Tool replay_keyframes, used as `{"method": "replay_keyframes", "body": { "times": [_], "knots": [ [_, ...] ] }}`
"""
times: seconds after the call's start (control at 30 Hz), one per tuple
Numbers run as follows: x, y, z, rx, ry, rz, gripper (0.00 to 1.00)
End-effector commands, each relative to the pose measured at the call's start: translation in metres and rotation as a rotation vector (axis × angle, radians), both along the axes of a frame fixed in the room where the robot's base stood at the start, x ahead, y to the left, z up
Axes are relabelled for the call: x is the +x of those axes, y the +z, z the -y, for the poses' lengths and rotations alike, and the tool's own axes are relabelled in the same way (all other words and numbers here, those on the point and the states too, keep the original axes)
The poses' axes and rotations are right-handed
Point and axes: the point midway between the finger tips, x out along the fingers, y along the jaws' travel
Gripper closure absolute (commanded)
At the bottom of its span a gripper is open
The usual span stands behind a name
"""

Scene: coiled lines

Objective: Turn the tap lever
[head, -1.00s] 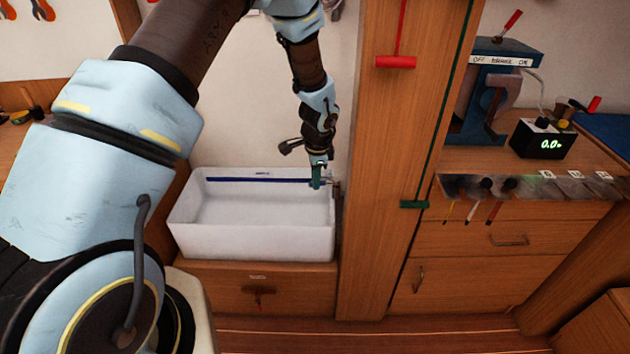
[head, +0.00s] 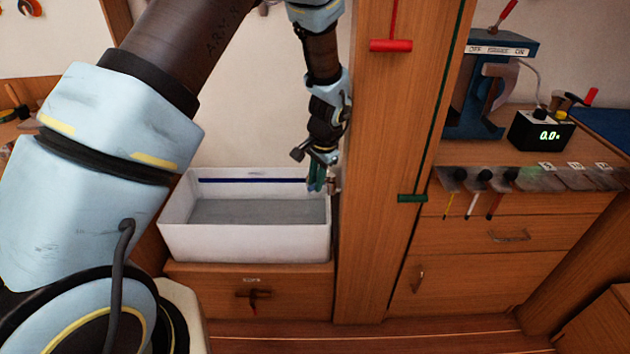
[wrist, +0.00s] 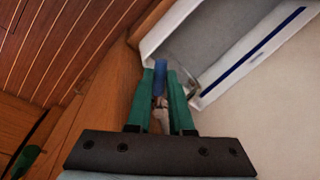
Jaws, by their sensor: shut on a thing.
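The tap lever is a blue handle (wrist: 160,76) in the wrist view, held between the green fingers of my gripper (wrist: 164,84). A metal tap part (wrist: 160,112) shows below it, between the fingers. In the head view my gripper (head: 316,186) is at the right end of the white sink (head: 245,243), beside the wooden post. There the lever is mostly hidden by the fingers, and a small piece of the tap (head: 332,182) shows to their right. A flat grey surface (head: 250,211), looking like water, covers the sink's inside bottom.
The wooden post (head: 395,130) stands close to the right of my gripper, with a red T-shaped handle (head: 390,45) and a green one (head: 412,198) on it. A bench with a digital display box (head: 541,133) and hanging tools is farther right.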

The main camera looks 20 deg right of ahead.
Motion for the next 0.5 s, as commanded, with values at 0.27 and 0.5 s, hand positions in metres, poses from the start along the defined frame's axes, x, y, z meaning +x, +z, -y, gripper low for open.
{"method": "replay_keyframes", "body": {
  "times": [0.27,0.5],
  "knots": [
    [-0.0002,0.0000,-0.0003,0.001,0.001,0.000,1.00],
    [-0.0001,0.0000,-0.0002,0.001,0.000,0.000,0.59]
  ]
}}
